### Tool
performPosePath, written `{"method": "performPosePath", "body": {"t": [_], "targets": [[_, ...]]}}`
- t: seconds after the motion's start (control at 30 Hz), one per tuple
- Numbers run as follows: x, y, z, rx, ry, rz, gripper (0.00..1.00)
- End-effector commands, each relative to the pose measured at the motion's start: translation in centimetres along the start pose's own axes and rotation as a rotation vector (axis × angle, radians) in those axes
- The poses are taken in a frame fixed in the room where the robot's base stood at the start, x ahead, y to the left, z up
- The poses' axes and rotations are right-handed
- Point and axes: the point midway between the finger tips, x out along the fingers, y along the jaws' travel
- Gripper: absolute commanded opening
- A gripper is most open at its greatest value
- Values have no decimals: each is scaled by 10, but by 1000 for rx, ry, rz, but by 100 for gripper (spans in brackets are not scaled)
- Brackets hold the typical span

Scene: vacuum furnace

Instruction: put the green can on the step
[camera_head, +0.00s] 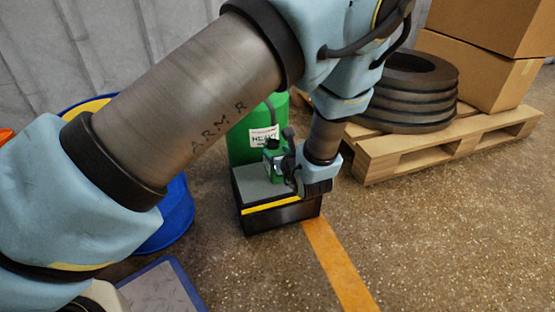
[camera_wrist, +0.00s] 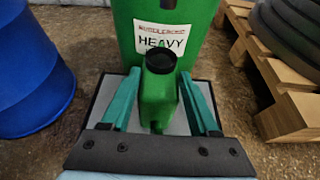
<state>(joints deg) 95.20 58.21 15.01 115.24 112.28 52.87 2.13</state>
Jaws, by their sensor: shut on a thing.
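The green can (camera_wrist: 161,100) is small, with a black cap, and stands upright between the two teal fingers of my gripper (camera_wrist: 160,80). In the head view, my gripper (camera_head: 283,166) and the can (camera_head: 270,168) are over the step (camera_head: 262,207), a low black block with a grey top and a yellow stripe along its front edge. The step's grey top also shows around the can in the wrist view (camera_wrist: 104,98). My gripper is shut on the can. The can's base is hidden, so I cannot tell whether it touches the step.
A larger green container (camera_head: 243,140) labelled HEAVY stands just behind the step. A blue drum (camera_head: 172,215) is to its left. A wooden pallet (camera_head: 440,148) with stacked black rings (camera_head: 412,95) and cardboard boxes (camera_head: 488,65) is at right. Floor at the front right is clear.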

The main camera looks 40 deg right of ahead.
Motion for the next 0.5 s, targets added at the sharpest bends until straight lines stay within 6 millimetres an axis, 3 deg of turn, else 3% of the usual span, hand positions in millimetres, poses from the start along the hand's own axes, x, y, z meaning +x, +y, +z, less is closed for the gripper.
{"method": "performPosePath", "body": {"t": [0.37, 0.4, 0.5], "targets": [[2, 0, -5, -1, -1, 0, 0], [2, 0, -5, -1, 0, 0, 62], [2, 0, -5, -1, 0, 0, 74]]}}
